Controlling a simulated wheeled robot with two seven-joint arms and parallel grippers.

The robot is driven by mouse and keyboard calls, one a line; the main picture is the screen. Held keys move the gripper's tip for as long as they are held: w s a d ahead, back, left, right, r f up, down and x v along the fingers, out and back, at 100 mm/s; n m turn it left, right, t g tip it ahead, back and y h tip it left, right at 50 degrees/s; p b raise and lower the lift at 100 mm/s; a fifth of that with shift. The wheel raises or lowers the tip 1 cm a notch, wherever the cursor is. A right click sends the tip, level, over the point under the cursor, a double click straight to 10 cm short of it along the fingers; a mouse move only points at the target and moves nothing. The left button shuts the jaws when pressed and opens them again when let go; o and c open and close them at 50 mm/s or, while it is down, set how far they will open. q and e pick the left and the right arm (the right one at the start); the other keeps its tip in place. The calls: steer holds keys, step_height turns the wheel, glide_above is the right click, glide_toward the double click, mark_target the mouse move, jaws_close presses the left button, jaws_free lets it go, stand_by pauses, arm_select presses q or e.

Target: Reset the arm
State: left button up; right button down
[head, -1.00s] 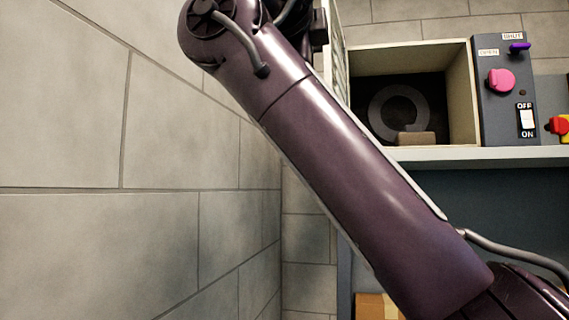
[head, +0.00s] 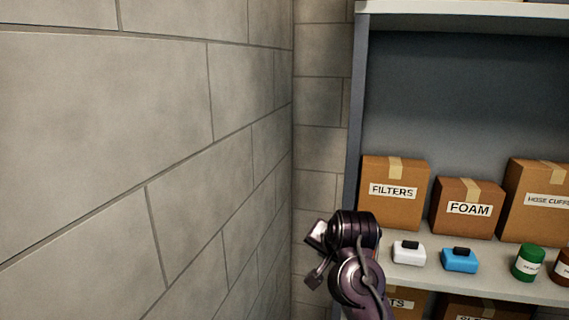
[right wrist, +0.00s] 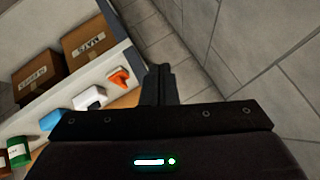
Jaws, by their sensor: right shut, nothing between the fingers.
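My right gripper (right wrist: 161,85) shows in the right wrist view, with its dark fingers together and nothing between them. It points over the floor in front of the grey block wall, with the shelf to its left. In the head view a dark purple part of my arm (head: 357,250) stands at the bottom centre, before the left end of the shelf. The fingertips cannot be made out clearly there. My left gripper is in neither view.
The shelf (head: 480,283) holds boxes marked FILTERS (head: 392,195) and FOAM (head: 466,210), a white item (head: 409,255), a blue item (head: 460,262) and a green jar (head: 527,262). An orange item (right wrist: 120,77) shows in the wrist view. A block wall (head: 130,150) fills the left.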

steer(key=s+d+f+n+g, duration=0.2)
steer(key=s+d+f, duration=0.1)
steer(key=s+f, duration=0.5)
steer(key=s+d+f+n+g, duration=0.1)
steer(key=s+d+f+n, duration=0.2)
steer(key=s, duration=0.5)
steer(key=s+d+f+n+g+h, duration=0.1)
steer(key=s+d+f, duration=0.1)
steer(key=s+f, duration=0.5)
steer(key=s+d+f+n+g, duration=0.1)
steer(key=s+d+f+n, duration=0.15)
steer(key=s, duration=0.75)
step_height(320, 180, down, 30)
steer(key=r+g, duration=0.1)
steer(key=s+d+f, duration=0.1)
steer(key=s+f, duration=0.9)
steer(key=s+d+f+g+b, duration=0.1)
steer(key=s+d+f, duration=0.1)
steer(key=s+f, duration=0.8)
steer(key=shift+s+d+f+g, duration=0.25)
steer(key=shift+s+g, duration=0.05)
steer(key=shift+s, duration=0.15)
